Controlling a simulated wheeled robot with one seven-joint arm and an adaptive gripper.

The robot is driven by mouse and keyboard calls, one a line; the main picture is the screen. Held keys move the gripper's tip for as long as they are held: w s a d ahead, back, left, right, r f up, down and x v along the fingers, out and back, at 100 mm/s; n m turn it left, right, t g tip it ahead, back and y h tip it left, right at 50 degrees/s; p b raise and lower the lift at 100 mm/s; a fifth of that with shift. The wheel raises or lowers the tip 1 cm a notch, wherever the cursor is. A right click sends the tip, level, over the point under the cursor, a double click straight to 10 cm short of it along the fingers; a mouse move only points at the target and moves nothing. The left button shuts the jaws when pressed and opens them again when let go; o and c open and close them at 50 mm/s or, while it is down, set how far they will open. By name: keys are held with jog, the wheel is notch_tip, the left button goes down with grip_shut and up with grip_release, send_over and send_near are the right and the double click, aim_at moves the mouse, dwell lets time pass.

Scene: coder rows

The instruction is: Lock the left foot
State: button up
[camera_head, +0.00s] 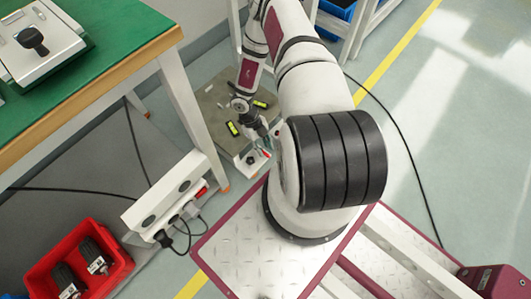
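My arm reaches down past the green-topped bench, and my gripper (262,142) is low at its far end, small in the head view. The gripper is close above or beside a small white block (248,160) with an orange-red spot, at the near edge of a grey-brown plate (212,100) on the floor. I cannot tell whether they touch, or whether the fingers are open or shut. Two yellow-green marked parts (232,129) sit on the plate on either side of my gripper. No part is clearly recognisable as the left foot or its lock.
The green bench (100,30) and its white leg (185,97) stand left of my arm. A white power strip (165,190) with plugs and cables and a red bin (112,245) with black parts are at lower left. Open floor with a yellow line (400,48) is on the right.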

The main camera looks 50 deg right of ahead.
jog(key=shift+b+x, duration=0.35)
jog(key=shift+x, duration=0.85)
grip_shut()
jog(key=shift+d+n, duration=0.1)
jog(key=shift+n, duration=0.2)
jog(key=n+h, duration=0.1)
jog(key=n, duration=0.1)
jog(key=d+n+p, duration=0.1)
jog(key=n, duration=0.1)
jog(key=shift+w+h, duration=0.15)
jog(key=shift+h, duration=0.25)
jog(key=shift+w+d+n+t+h+p, duration=0.15)
jog(key=shift+n+t+h, duration=0.1)
jog(key=shift+n, duration=0.65)
jog(key=shift+w+d+n+t+h+p, duration=0.1)
jog(key=shift+w+d+n+t+h, duration=0.15)
jog(key=shift+n, duration=0.65)
jog(key=shift+w+d+n+t+h+p, duration=0.1)
jog(key=shift+n+t+h+p, duration=0.15)
jog(key=shift+n, duration=0.65)
